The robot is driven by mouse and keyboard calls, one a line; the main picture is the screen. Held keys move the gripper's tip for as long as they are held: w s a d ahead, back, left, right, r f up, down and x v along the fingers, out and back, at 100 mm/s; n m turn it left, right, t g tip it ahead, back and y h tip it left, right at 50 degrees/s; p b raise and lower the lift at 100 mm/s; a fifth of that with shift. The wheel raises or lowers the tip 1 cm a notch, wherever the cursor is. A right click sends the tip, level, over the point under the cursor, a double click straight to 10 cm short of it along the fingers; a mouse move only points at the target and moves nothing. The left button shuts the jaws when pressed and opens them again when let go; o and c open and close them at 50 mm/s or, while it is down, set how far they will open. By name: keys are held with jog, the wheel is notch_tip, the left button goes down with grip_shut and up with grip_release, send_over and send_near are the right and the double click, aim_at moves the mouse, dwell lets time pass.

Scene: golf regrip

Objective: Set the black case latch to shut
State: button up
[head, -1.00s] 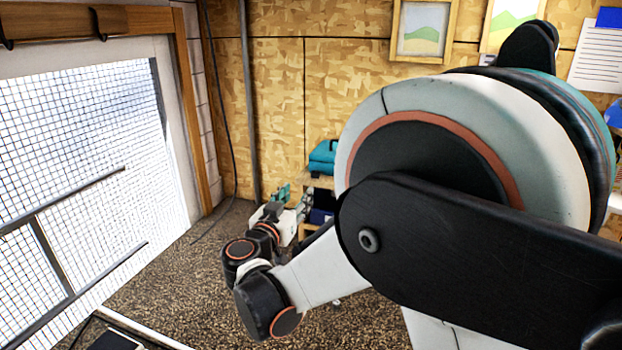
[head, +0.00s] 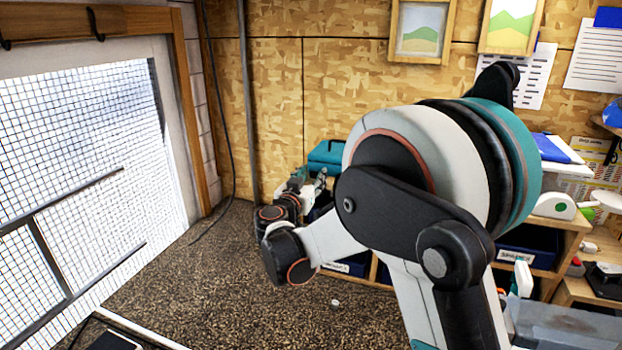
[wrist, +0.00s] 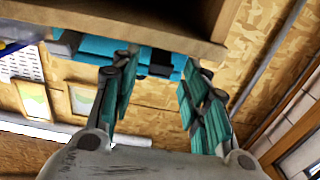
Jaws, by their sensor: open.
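A teal case (head: 327,155) lies on the wooden shelf by the back wall in the head view. In the wrist view, which looks upside down, the teal case (wrist: 95,48) sits against the shelf board, partly behind my fingers. A small black part (wrist: 160,66) on its front may be the latch; whether it is open or shut I cannot tell. My gripper (wrist: 160,80) is open and empty, its teal-padded fingers on either side of that black part in the picture, seemingly short of it. In the head view my gripper (head: 308,185) is small, close by the shelf.
The wooden shelf board (wrist: 140,22) is close to my fingertips. Blue bins (head: 528,245) stand in the shelf unit, partly behind my arm. A grey pipe (head: 248,100) runs up the wall left of the case. The speckled floor (head: 220,270) to the left is mostly clear.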

jog(key=shift+c, duration=0.3)
grip_shut()
